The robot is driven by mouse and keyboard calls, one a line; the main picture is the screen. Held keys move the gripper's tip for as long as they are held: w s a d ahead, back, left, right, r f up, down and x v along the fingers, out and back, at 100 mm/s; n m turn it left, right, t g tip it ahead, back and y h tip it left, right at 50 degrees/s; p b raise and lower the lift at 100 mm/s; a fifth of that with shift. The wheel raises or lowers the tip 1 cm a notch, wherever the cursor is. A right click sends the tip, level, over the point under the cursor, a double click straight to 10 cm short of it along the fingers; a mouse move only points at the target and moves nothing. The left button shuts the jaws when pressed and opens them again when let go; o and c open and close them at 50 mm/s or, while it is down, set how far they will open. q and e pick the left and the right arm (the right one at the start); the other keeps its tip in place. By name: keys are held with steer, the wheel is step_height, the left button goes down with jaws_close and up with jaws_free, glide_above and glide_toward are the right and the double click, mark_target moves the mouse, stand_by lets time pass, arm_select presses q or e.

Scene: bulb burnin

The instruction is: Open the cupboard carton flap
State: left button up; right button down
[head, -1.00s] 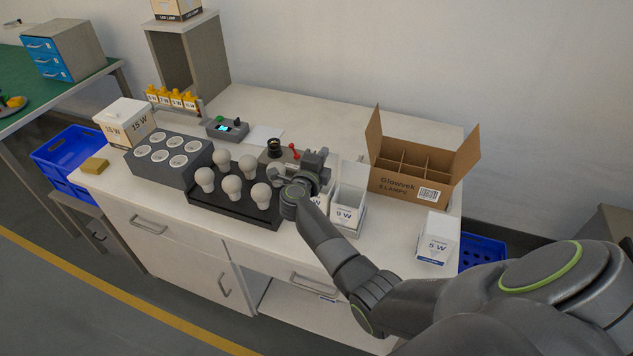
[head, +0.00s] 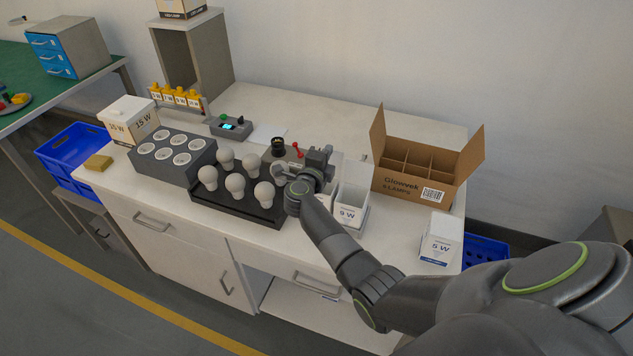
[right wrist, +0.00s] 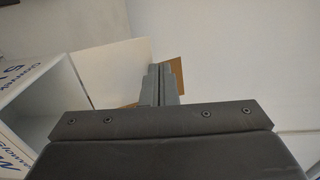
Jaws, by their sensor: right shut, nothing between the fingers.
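No carton in view is marked as the cupboard one. White 9 W carton (head: 350,214) stands upright at the counter's front, with a white panel (head: 356,172) raised behind it. My right gripper (head: 325,157) is shut and empty, just left of that carton, above the counter; my wrist partly hides what is beneath. In the right wrist view its closed fingers (right wrist: 160,85) point ahead, beside a white printed carton (right wrist: 40,85) on the left; I cannot tell whether they touch it. A lamp carton (head: 180,8) sits on the grey shelf unit, cut by the frame. My left gripper is out of view.
The open brown divided carton (head: 408,183) stands right of the gripper, flaps up. A 5 W carton (head: 440,240) is near the right edge. The black tray (head: 270,218) holds several bulbs on the left. A 15 W carton (head: 130,120) is far left.

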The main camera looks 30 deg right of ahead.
steer(key=shift+w+d+f, duration=0.1)
steer(key=shift+w+d, duration=0.15)
steer(key=shift+d, duration=0.05)
stand_by(1.4)
